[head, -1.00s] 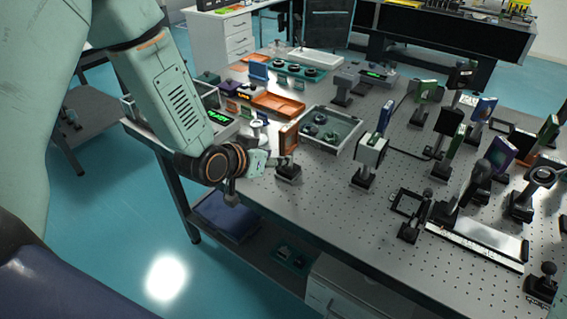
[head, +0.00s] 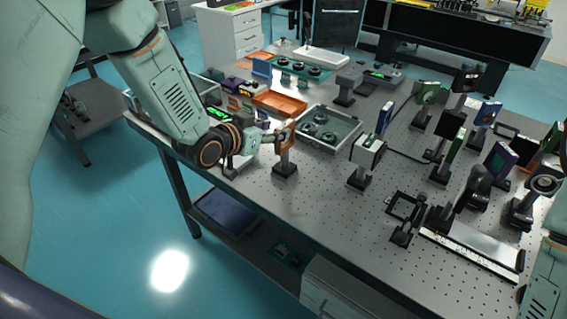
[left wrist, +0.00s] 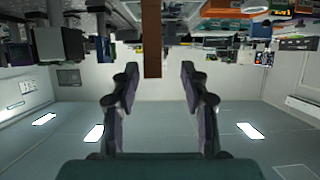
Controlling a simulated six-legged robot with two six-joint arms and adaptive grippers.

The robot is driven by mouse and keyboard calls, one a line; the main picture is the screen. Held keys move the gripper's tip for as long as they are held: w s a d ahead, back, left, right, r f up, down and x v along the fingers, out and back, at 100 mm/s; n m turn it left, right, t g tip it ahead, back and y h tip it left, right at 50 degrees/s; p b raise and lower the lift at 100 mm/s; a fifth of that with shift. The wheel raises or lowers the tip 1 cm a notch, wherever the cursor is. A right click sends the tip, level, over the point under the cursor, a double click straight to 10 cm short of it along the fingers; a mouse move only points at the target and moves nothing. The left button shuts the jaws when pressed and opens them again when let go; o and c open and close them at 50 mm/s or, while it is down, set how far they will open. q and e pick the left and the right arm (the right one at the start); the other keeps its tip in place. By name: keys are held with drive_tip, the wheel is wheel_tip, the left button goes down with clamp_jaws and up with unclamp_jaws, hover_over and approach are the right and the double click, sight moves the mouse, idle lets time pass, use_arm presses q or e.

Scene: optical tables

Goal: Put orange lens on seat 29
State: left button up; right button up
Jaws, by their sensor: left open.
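The orange lens (head: 285,140) is an upright plate on a dark post and base, near the left part of the perforated optical table. My left gripper (head: 278,136) is at its upper part. In the left wrist view, the open fingers (left wrist: 159,68) stand on both sides of the lens's narrow orange-brown edge (left wrist: 152,40), with a gap visible on each side. The wrist picture appears upside down. I cannot read any seat number, so I cannot tell which place is seat 29. My right gripper is out of view.
A grey tray (head: 349,137) with dark round parts lies just behind the lens. A white-faced mount (head: 367,153) stands to its right, and several other mounts crowd the right side. An orange tray (head: 280,104) lies behind. The table's front left is bare.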

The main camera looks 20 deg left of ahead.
sight(285, 124)
use_arm(q)
drive_tip(key=w+d, duration=0.1)
drive_tip(key=w+d+f, duration=0.1)
drive_tip(key=w, duration=0.1)
drive_tip(key=shift+w+d, duration=0.15)
drive_tip(key=shift+d, duration=0.05)
drive_tip(key=shift+w+a+f, duration=0.2)
drive_tip(key=shift+w+f, duration=0.05)
drive_tip(key=shift+w, duration=0.05)
drive_tip(key=shift+c, duration=0.2)
drive_tip(key=shift+s+d+r, duration=0.1)
drive_tip(key=shift+d, duration=0.1)
drive_tip(key=c, duration=0.5)
drive_tip(key=shift+s+a, duration=0.1)
drive_tip(key=shift+a, duration=0.05)
drive_tip(key=shift+c, duration=1.4)
clamp_jaws()
